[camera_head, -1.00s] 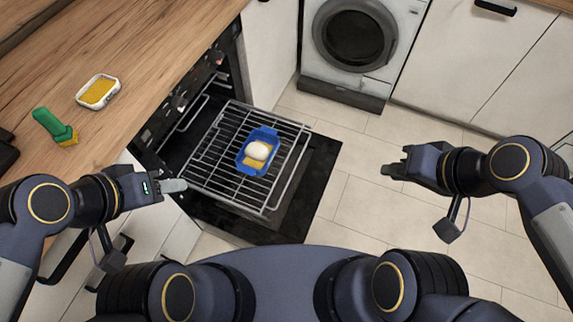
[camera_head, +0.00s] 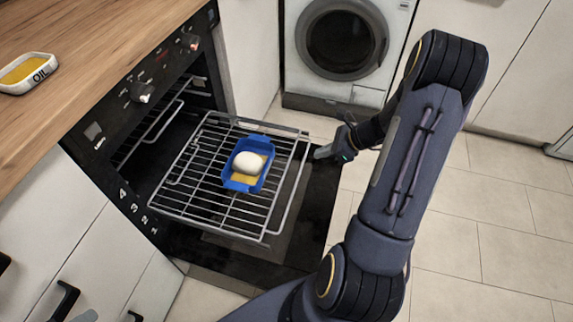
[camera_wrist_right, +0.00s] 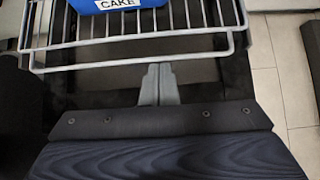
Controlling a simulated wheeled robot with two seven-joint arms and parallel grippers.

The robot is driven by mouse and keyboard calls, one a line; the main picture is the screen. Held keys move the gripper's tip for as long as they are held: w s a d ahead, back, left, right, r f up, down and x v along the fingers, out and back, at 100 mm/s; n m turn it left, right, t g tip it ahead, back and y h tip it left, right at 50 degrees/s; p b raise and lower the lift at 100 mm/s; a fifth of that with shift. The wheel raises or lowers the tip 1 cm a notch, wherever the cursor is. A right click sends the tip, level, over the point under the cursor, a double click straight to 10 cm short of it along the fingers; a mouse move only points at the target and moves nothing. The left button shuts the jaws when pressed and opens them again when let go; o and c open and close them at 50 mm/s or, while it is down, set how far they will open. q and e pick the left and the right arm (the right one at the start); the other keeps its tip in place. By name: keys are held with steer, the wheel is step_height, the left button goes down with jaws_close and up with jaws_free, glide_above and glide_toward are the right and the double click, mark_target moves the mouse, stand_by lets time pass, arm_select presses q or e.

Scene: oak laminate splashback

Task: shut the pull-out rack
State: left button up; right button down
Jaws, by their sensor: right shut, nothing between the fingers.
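The wire pull-out rack (camera_head: 188,187) is slid out of the oven, over the lowered black oven door. A blue dish (camera_head: 237,186) with a white rounded lump and yellow contents sits on it. In the right wrist view the rack's front bars (camera_wrist_right: 130,65) run across the top, and the blue dish (camera_wrist_right: 120,4) shows a CAKE label. My right gripper (camera_head: 322,153) is at the rack's outer side, its fingers shut and empty. In the wrist view its fingertips (camera_wrist_right: 159,68) are close to the front bar; I cannot tell whether they touch. My left gripper is out of view.
The lowered oven door (camera_head: 319,199) lies beneath the rack. A washing machine (camera_head: 345,50) is behind, and tiled floor (camera_head: 480,230) is free at the right.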

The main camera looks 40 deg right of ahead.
mark_target(192, 139)
arm_select(q)
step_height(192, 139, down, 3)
steer(key=b, duration=0.3)
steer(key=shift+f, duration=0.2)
arm_select(e)
steer(key=x, duration=0.9)
steer(key=shift+w+a+f, duration=0.2)
steer(key=shift+w, duration=0.1)
